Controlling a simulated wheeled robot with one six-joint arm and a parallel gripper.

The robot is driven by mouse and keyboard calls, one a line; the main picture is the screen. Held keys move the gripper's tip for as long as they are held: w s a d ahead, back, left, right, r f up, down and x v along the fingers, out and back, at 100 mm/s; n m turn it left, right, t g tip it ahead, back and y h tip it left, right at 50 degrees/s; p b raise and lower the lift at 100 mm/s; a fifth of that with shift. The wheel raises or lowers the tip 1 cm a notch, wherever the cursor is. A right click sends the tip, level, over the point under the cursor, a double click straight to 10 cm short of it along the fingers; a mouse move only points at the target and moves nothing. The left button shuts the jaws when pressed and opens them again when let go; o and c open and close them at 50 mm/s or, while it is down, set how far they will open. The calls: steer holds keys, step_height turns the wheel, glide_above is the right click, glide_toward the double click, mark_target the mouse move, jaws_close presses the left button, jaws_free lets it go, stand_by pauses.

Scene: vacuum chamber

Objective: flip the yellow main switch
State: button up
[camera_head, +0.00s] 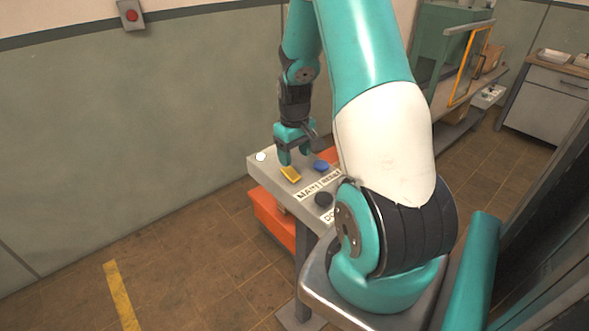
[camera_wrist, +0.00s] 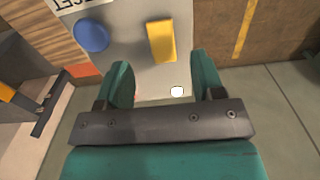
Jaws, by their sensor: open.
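The yellow main switch (camera_head: 290,174) sits on a grey control panel (camera_head: 262,166) beside a label reading MAIN. In the wrist view the yellow switch (camera_wrist: 161,41) is a raised rectangular block just beyond my fingertips, nearer the right finger. My gripper (camera_head: 298,157) is open and empty above the panel. Its two teal fingers also show in the wrist view (camera_wrist: 163,75), with a clear gap between them. I cannot tell from these views whether a finger touches the switch.
A blue button (camera_head: 321,166) is right of the switch and a dark knob (camera_head: 323,199) is nearer me. A white round light (camera_head: 260,157) is at the panel's far corner. Orange boxes (camera_head: 272,218) stand under the panel. A red wall button (camera_head: 131,15) is far left. The left floor is clear.

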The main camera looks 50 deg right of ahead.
mark_target(295, 176)
step_height(295, 176, down, 7)
steer(key=shift+r+p, duration=0.1)
steer(key=shift+p, duration=0.55)
